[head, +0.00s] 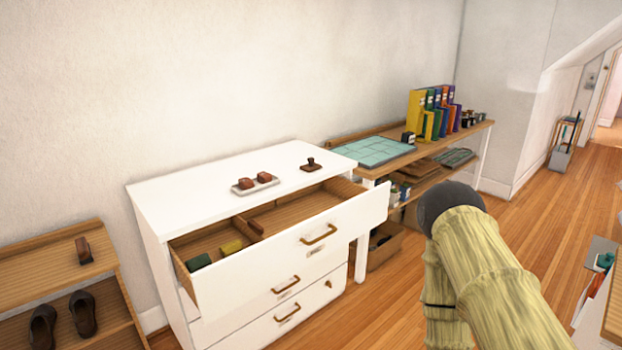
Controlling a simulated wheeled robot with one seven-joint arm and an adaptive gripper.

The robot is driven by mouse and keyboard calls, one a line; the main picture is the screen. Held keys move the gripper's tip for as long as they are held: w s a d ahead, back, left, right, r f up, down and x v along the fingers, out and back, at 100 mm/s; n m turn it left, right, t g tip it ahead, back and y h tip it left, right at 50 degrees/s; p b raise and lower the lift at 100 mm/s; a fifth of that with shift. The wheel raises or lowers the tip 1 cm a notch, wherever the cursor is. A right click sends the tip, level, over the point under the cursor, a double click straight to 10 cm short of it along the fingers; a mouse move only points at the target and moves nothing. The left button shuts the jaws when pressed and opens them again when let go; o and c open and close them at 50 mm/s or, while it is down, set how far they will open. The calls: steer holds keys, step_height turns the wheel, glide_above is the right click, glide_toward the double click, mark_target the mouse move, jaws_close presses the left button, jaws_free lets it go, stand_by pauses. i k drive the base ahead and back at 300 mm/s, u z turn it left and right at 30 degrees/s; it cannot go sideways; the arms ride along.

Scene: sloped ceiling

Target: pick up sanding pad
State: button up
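I cannot tell for sure which thing is the sanding pad. Small blocks lie in the open top drawer (300,262) of the white dresser: a dark green block (199,262) and a yellow block (231,246), both in its left compartment. Two reddish-brown blocks (264,177) sit on a small white tray (244,190) on the dresser top. A dark brown piece with a knob (311,165) stands to their right. My arm, in a yellowish-green cover with a dark rounded joint, rises at the lower right. My gripper is not visible.
The white dresser (170,200) stands against the wall, its top drawer sticking out. A wooden shelf with shoes (83,315) is at left. A wooden desk (430,146) with a teal mat (372,151) and colourful binders (415,103) is at right.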

mark_target(312, 166)
steer(key=z, duration=0.65)
steer(key=i, duration=1.45)
steer(key=u, duration=0.9)
